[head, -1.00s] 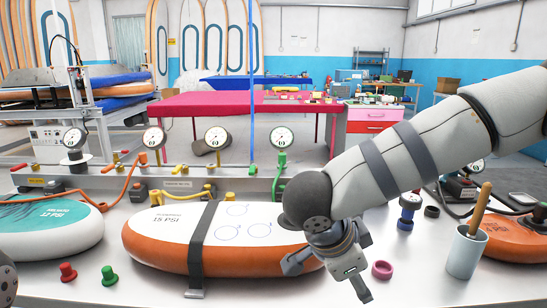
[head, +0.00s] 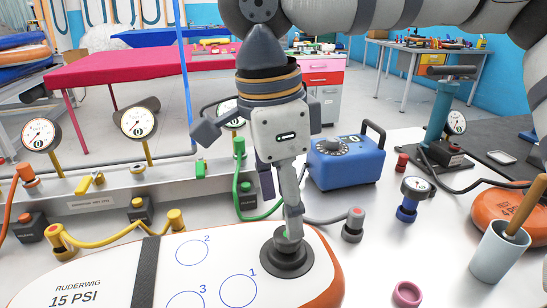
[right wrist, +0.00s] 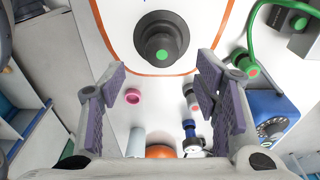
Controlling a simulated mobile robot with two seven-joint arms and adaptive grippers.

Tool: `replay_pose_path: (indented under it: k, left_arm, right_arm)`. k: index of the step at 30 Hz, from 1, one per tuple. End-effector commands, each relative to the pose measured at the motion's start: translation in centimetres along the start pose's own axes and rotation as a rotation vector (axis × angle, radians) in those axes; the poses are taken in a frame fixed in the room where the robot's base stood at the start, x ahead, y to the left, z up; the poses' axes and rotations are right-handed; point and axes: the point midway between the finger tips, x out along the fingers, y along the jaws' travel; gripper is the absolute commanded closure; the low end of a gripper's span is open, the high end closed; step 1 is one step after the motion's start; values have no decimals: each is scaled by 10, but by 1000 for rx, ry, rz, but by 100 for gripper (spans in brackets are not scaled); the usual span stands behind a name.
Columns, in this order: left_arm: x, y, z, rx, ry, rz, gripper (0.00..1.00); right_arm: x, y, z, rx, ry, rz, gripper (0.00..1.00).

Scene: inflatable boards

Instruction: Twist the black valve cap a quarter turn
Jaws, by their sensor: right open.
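The black valve cap (head: 287,258) sits on a wide black round base at the right end of the white, orange-edged board (head: 105,262). A green dot marks its top. In the right wrist view the cap (right wrist: 161,40) lies ahead of the fingers, toward the top of the picture. My right gripper (head: 281,214) points down above the cap, and its near finger partly covers the cap in the head view. In the right wrist view its purple-padded fingers (right wrist: 162,92) are wide apart with nothing between them. I cannot tell the exact height gap. My left gripper is out of view.
A blue box with a dial (head: 345,165) stands behind right of the board. A small red-topped fitting (head: 354,225), a blue gauge fitting (head: 408,202), a pink ring (head: 407,294) and a cup (head: 498,252) stand to the right. A green hose (head: 237,195) runs behind the board.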

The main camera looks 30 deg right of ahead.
Motion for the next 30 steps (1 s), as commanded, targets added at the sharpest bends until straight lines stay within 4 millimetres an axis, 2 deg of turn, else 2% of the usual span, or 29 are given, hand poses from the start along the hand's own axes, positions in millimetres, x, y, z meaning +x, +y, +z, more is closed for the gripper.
replay_pose_path:
  k: [3,7,12,18,20,25,27,28,30]
  left_arm:
    - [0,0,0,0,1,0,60]
    - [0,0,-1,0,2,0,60]
    - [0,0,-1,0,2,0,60]
    - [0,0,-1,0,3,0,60]
    - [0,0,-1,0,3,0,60]
    - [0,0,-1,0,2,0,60]
    - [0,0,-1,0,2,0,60]
    - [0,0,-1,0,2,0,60]
    - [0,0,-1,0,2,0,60]
  right_arm:
    - [27,1,0,-1,1,4,43]
    - [47,0,0,0,1,1,43]
    - [57,0,0,0,0,-1,43]
    - [57,0,0,1,0,-2,43]
    - [57,0,0,1,0,-2,55]
    - [57,0,0,0,0,-2,93]
    - [57,0,0,0,0,-2,94]
    - [57,0,0,0,0,-2,72]
    - [57,0,0,0,0,-2,88]
